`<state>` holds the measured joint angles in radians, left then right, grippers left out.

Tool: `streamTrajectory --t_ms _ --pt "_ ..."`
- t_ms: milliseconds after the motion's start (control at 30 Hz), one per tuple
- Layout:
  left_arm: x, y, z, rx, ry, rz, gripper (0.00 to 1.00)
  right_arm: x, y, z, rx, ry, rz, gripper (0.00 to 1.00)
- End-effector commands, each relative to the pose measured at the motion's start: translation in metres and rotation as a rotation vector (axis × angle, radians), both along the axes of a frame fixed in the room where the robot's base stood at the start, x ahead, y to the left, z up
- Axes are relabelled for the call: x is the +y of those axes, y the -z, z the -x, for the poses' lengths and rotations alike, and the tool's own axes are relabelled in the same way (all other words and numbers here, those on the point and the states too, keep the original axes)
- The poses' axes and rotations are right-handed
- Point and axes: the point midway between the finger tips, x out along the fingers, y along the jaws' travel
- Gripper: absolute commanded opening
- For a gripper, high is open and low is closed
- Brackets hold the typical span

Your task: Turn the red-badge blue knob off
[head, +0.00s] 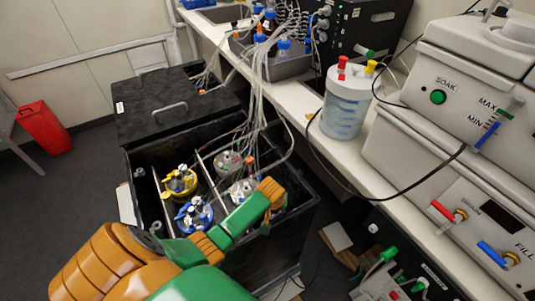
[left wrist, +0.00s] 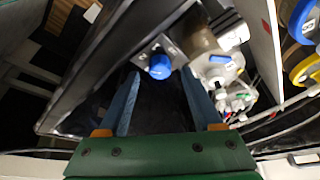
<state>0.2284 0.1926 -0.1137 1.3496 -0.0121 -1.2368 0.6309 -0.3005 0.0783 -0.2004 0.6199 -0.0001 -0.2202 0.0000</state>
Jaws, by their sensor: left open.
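A round blue knob (left wrist: 160,67) sits on a small grey metal bracket in the left wrist view. No red badge can be made out on it. My left gripper (left wrist: 161,76) is open, with one blue finger on each side of the knob in the picture. Whether the fingers reach to the knob's depth or touch it, I cannot tell. In the head view my left gripper (head: 272,196) is over the right side of the open black tank (head: 290,225). Its fingers and the knob are not clear there, behind the arm. My right gripper is in neither view.
Vessels with yellow (head: 181,182) and blue (head: 193,214) tops, and grey ones, stand in the tank near my arm. Tubes (head: 262,100) rise to the bench. The bath panel has a red lever (head: 443,210) and a blue lever (head: 492,254). A red bin (head: 45,130) stands left.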

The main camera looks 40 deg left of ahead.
Motion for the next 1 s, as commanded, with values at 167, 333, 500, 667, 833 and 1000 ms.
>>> streamTrajectory --t_ms 167,333,500,667,833,1000 --pt "0.004 0.019 -0.006 0.000 0.001 -0.002 0.67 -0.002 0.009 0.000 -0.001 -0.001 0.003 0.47" --pt "0.005 0.020 -0.007 0.000 0.001 -0.003 0.67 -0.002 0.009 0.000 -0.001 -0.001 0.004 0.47" --pt "0.005 0.020 -0.007 0.000 0.001 -0.003 0.51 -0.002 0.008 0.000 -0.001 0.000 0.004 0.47" --pt "0.005 0.020 -0.007 0.000 0.001 -0.003 0.07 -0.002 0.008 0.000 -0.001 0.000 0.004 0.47" --pt "0.005 0.020 -0.007 -0.001 0.002 -0.003 0.00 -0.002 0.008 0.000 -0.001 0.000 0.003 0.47" --pt "0.005 0.019 -0.007 -0.001 0.026 -0.003 0.00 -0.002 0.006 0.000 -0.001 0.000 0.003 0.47"
